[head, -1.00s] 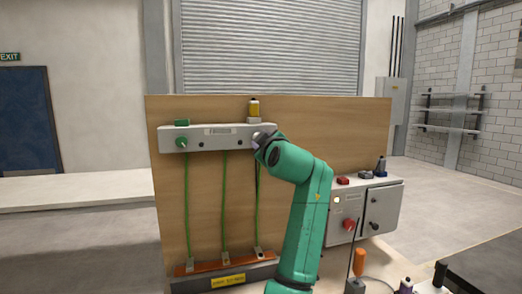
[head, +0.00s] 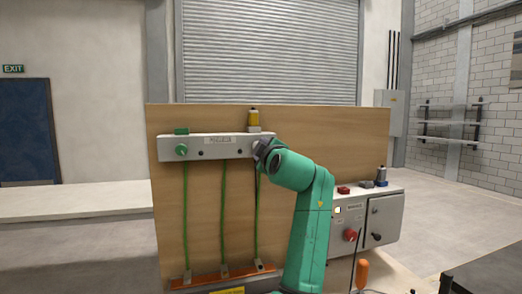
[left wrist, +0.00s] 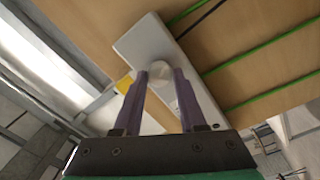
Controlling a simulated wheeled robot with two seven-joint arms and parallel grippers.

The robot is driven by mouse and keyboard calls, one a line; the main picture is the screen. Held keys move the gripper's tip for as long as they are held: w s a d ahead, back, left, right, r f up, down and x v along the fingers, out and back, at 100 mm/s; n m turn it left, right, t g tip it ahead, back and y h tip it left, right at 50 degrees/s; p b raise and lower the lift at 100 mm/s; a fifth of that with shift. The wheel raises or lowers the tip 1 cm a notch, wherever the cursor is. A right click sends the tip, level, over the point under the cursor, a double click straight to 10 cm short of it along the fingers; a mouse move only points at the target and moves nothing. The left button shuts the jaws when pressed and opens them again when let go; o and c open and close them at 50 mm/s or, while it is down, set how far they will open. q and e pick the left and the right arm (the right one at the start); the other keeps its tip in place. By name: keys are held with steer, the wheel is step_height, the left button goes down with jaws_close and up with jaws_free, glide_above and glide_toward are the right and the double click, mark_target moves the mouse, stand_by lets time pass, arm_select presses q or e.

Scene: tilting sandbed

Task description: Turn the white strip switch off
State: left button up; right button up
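The white strip (head: 217,147) runs along the upper part of a wooden board in the head view. It has a label, a green round knob (head: 181,149) at its left end and small dark holes. In the left wrist view the strip (left wrist: 146,37) crosses at a slant, with a pale round knob (left wrist: 160,72) on its face. My left gripper (left wrist: 162,76) has its two purple fingers on either side of this knob. I cannot tell whether they press on it. In the head view my left gripper (head: 262,152) covers the strip's right end. My right gripper is out of view.
A yellow-topped lamp (head: 254,118) stands just above the strip, close to my gripper. Green cords hang to an orange bar (head: 222,275). A white box (head: 383,217) with a red knob (head: 350,234) stands at right. The board (head: 330,130) lies behind.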

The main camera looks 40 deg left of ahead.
arm_select(q)
steer(key=o, duration=0.3)
steer(key=b+v, duration=0.5)
steer(key=v, duration=0.9)
steer(key=shift+s+d, duration=0.25)
